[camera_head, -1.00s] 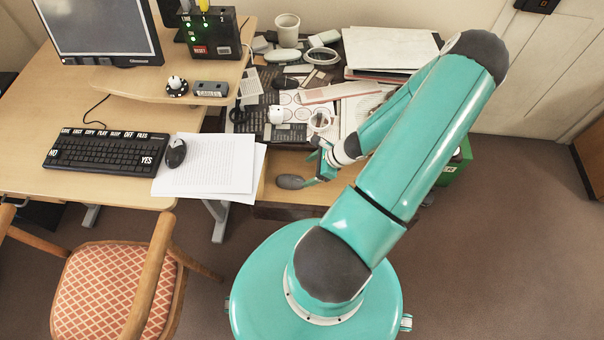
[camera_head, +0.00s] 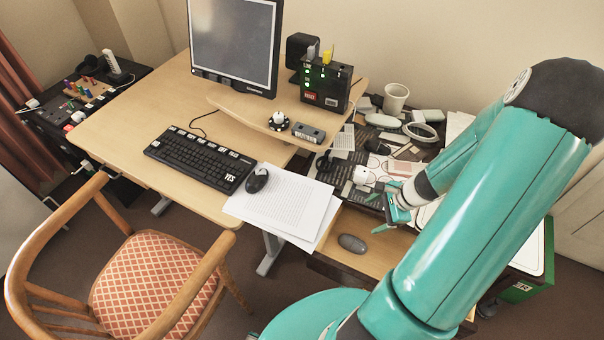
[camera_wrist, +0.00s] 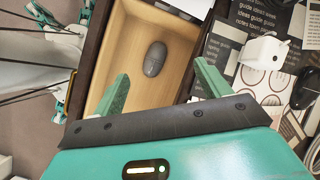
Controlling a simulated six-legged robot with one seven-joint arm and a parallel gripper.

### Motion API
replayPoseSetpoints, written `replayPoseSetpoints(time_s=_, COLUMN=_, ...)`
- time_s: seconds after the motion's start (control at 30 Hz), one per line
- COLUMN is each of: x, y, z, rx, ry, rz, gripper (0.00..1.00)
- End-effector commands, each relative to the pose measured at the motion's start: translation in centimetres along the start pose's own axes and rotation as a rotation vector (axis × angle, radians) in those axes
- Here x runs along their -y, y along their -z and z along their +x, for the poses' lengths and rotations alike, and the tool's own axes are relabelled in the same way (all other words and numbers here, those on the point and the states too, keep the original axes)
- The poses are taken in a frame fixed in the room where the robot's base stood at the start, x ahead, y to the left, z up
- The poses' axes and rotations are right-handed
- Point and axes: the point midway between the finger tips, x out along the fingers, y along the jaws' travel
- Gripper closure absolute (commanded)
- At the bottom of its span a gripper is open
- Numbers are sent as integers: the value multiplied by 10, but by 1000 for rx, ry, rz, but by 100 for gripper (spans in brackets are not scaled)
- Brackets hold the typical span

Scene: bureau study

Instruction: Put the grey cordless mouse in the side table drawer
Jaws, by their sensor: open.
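The grey cordless mouse (camera_head: 352,243) lies on the wooden floor of the open side table drawer (camera_head: 372,258). In the wrist view the mouse (camera_wrist: 155,58) rests inside the drawer (camera_wrist: 122,45), clear of its walls and beyond my fingertips. My gripper (camera_head: 378,213) is open and empty, above and to the right of the mouse in the head view. In the wrist view its two green fingers (camera_wrist: 161,74) stand wide apart with nothing between them. Part of the drawer is hidden behind my arm in the head view.
The side table top above the drawer is cluttered with papers, a white cup (camera_head: 395,98) and a white charger (camera_head: 363,175). A black mouse (camera_head: 257,180) lies on papers on the desk (camera_head: 150,115), beside a keyboard (camera_head: 200,160). A chair (camera_head: 150,275) stands at left.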

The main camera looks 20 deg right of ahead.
Motion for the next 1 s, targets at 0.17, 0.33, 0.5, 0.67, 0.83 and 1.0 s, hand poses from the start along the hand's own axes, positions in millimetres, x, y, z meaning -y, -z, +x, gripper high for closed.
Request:
replayPoseSetpoints(time_s=0.17, x=27, y=-62, z=-37, rx=-83, ry=-67, rz=-350, gripper=24)
replayPoseSetpoints(time_s=0.33, x=40, y=-124, z=-70, rx=-152, ry=-117, rz=-662, gripper=24)
replayPoseSetpoints(time_s=0.5, x=40, y=-188, z=-103, rx=-217, ry=-152, rz=-965, gripper=24)
replayPoseSetpoints(time_s=0.67, x=29, y=-245, z=-134, rx=-276, ry=-166, rz=-1237, gripper=24)
replayPoseSetpoints(time_s=0.83, x=6, y=-298, z=-167, rx=-337, ry=-160, rz=-1515, gripper=24)
replayPoseSetpoints(time_s=1.0, x=-23, y=-337, z=-199, rx=-393, ry=-129, rz=-1764, gripper=24)
